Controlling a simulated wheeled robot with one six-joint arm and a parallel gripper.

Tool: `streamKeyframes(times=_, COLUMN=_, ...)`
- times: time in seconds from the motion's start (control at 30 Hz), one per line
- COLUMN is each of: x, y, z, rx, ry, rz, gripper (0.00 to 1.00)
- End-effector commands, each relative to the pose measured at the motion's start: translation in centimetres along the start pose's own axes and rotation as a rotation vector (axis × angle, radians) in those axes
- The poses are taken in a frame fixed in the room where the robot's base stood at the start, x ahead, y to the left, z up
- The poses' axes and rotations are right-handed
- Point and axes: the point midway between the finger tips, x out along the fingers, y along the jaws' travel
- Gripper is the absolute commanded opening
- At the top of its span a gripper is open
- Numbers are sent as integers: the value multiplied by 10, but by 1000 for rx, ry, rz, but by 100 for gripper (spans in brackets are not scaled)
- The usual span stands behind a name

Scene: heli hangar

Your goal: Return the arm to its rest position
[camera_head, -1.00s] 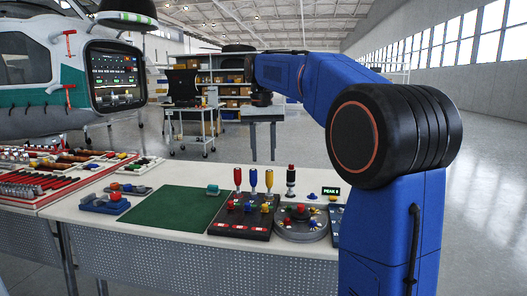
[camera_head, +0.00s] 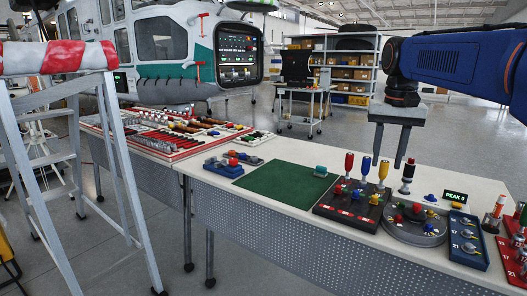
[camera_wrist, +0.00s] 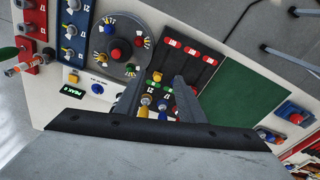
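My blue arm (camera_head: 450,58) reaches in from the right edge in the head view. My grey gripper (camera_head: 388,166) hangs pointing down from its black wrist, over the workbench's far side as seen in the picture. Its two fingers are apart, with nothing held between them. In the wrist view the two fingers of my gripper (camera_wrist: 158,88) also stand apart, above a black panel (camera_wrist: 190,50) with coloured handles. The gap to the panel is hard to judge. Most of the arm is outside the head view.
The white workbench (camera_head: 262,152) carries a green mat (camera_head: 287,186), a black panel with upright coloured handles, a round grey dial unit (camera_head: 414,225) and a blue switch panel (camera_head: 468,240). A stepladder (camera_head: 70,130) stands at the left. A helicopter (camera_head: 155,45), cart (camera_head: 303,95) and shelves (camera_head: 355,70) stand behind.

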Motion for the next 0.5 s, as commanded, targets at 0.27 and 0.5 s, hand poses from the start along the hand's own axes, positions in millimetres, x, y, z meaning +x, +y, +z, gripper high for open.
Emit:
streamKeyframes(times=0.27, x=36, y=10, z=83, rx=-101, ry=85, rz=-30, gripper=36)
streamKeyframes(times=0.5, x=80, y=20, z=150, rx=-186, ry=161, rz=-52, gripper=36)
